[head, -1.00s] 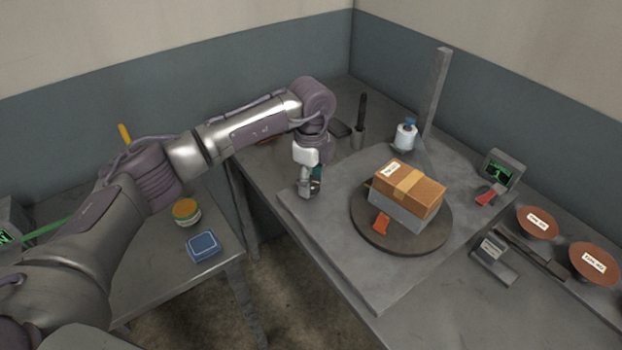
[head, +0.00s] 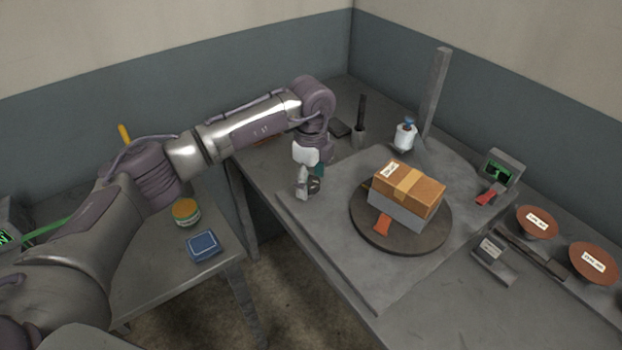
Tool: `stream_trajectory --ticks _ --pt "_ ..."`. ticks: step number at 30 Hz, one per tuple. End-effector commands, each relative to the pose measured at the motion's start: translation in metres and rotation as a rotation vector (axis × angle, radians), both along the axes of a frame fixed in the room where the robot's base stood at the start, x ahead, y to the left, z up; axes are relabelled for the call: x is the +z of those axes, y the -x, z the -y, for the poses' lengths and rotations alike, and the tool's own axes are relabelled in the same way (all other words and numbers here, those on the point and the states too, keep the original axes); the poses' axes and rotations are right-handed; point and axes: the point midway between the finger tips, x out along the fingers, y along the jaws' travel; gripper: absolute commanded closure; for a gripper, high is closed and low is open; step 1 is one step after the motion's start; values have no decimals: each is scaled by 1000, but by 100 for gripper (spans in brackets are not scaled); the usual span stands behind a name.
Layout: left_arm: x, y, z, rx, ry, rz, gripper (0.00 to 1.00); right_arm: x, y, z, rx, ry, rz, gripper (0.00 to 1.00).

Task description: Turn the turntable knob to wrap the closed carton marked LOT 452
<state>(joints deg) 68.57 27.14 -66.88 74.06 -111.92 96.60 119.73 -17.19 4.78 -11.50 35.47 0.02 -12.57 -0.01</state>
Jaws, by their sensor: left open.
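A brown taped carton (head: 421,184) with a white label sits on the round dark turntable (head: 436,238); the label is too small to read. Its flaps look closed. Its lower part is pale grey, and I cannot tell whether that is film or a separate block. An orange tab (head: 382,225) shows at the turntable's front left. My left gripper (head: 308,188) is open and points down at the left corner of the turntable's grey base plate (head: 370,276). A small dark piece between its fingers may be the knob; contact is unclear. My right gripper is out of view.
A film roll (head: 405,137) stands by a tall grey post (head: 436,92) behind the turntable. A small screen (head: 501,169) and two brown labelled dishes (head: 537,222) are on the right. A jar (head: 186,211) and blue box (head: 203,246) are on the left table, across a floor gap.

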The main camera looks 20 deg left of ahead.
Motion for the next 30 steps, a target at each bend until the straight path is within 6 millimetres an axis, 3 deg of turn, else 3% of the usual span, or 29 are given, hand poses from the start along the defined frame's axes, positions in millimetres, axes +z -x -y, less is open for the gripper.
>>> stream_trajectory --ticks 5,12,18,24,30 --pt "21 -1 0 -1 1 4 26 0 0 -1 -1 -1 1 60" --pt "73 -1 0 0 1 6 26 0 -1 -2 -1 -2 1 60" --pt "106 -1 0 0 1 4 26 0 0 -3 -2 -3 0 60" --pt "119 -1 0 0 1 2 26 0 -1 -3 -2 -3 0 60" --pt "120 0 0 0 1 1 26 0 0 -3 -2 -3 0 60"
